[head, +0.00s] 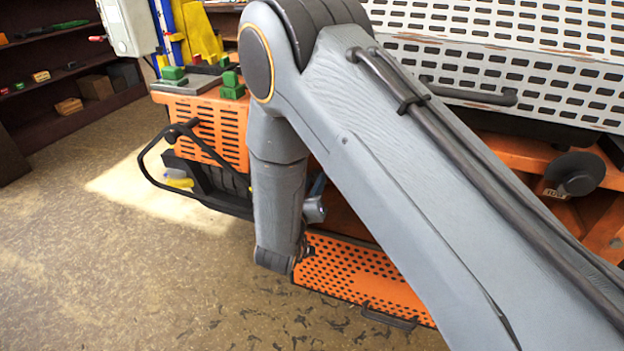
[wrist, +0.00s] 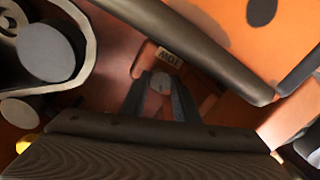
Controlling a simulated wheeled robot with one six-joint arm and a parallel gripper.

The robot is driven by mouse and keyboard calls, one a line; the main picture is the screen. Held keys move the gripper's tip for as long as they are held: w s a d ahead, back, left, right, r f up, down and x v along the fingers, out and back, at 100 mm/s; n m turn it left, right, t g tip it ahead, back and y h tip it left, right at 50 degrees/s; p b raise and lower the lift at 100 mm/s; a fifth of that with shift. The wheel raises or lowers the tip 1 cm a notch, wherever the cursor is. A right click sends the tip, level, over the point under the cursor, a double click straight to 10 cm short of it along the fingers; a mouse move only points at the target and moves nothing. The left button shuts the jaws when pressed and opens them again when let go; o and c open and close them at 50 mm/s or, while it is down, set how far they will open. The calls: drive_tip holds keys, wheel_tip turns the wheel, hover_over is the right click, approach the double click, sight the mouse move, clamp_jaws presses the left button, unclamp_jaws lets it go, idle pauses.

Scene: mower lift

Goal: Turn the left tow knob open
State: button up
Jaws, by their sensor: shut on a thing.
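The tow knob (wrist: 162,84) is a small round grey piece in the wrist view, on the orange-red body just below a label reading TOW (wrist: 168,58). My gripper (wrist: 161,90) has its two dark fingers on either side of the knob and is shut on it. How far the knob is turned I cannot tell. In the head view my arm hides this knob and the fingers.
A dark bar (wrist: 190,45) crosses close above the knob in the wrist view. In the head view, a perforated orange panel (head: 355,275) lies low beside my arm. A dark round disc (head: 575,173) with a small label is at the right. Floor is clear at left.

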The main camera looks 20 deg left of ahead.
drive_tip(key=n+p, duration=0.2)
drive_tip(key=n, duration=0.3)
drive_tip(key=shift+r+p, duration=0.15)
drive_tip(key=shift+p, duration=0.2)
drive_tip(key=n+p, duration=0.2)
drive_tip(key=n, duration=0.3)
drive_tip(key=shift+a+n+h, duration=0.1)
drive_tip(key=shift+n+h, duration=0.3)
drive_tip(key=o, duration=0.8)
drive_tip(key=shift+s, duration=0.15)
drive_tip(key=s, duration=0.2)
drive_tip(key=s+b, duration=0.1)
drive_tip(key=s, duration=0.4)
drive_tip(key=shift+s+a+r, duration=0.25)
drive_tip(key=shift+a+r, duration=0.05)
drive_tip(key=shift+a, duration=0.1)
drive_tip(key=shift+s+g, duration=0.1)
drive_tip(key=shift+g, duration=0.2)
